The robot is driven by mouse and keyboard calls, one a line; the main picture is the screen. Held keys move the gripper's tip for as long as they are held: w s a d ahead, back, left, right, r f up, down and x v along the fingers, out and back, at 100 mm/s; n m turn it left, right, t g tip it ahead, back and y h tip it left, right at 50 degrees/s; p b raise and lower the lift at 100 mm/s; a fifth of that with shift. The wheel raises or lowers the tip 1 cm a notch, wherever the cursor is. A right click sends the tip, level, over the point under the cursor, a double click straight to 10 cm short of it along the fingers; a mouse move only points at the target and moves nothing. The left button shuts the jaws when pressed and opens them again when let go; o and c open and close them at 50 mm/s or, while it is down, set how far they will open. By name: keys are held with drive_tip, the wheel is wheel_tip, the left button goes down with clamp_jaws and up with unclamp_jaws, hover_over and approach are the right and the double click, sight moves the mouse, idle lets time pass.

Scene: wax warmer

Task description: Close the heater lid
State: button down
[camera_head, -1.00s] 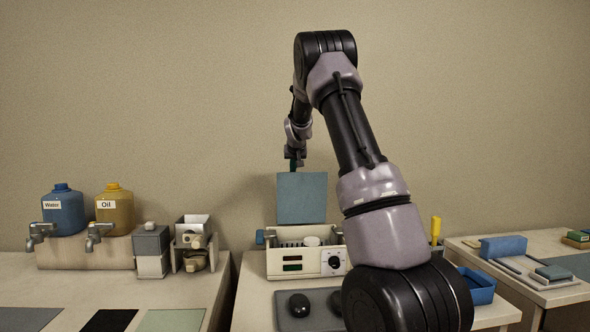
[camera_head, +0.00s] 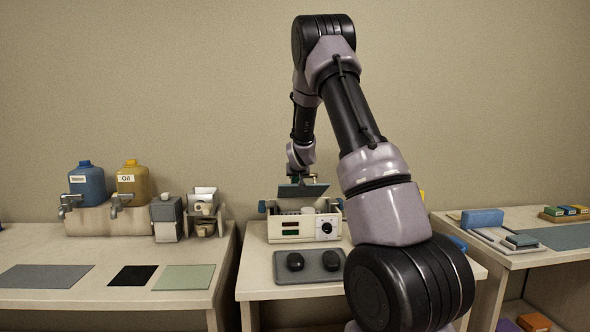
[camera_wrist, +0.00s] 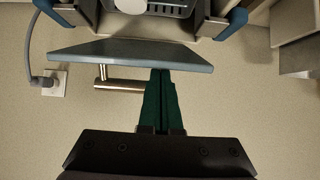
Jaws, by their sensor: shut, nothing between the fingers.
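The heater (camera_head: 285,230) is a cream box with a dial, standing on the middle table. Its blue-grey lid (camera_head: 303,190) is tilted forward above the box, part way down, with a gap under it. In the wrist view the lid (camera_wrist: 120,53) is a slab with a metal bar handle (camera_wrist: 122,87) on its outer face. My gripper (camera_wrist: 162,72) has its green fingers shut and empty, the tips at the lid's outer face just right of the handle. They appear to touch the lid. In the head view the fingertips are hard to make out behind the lid.
A grey tray (camera_head: 322,277) with two dark rounded pieces lies in front of the heater. Water (camera_head: 88,181) and oil (camera_head: 132,182) jugs stand on the left table. A wall socket with a cable (camera_wrist: 52,84) is beside the heater. My arm hides part of the middle table.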

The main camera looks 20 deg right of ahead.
drive_tip(key=s+a+f, duration=0.1)
drive_tip(key=s+f, duration=0.2)
drive_tip(key=f, duration=0.7)
drive_tip(key=shift+s+f, duration=0.2)
drive_tip(key=shift+f, duration=0.1)
wheel_tip(320, 180, up, 5)
drive_tip(key=s+a+f, duration=0.2)
drive_tip(key=s+f, duration=0.5)
drive_tip(key=shift+s, duration=0.25)
drive_tip(key=shift+f, duration=0.1)
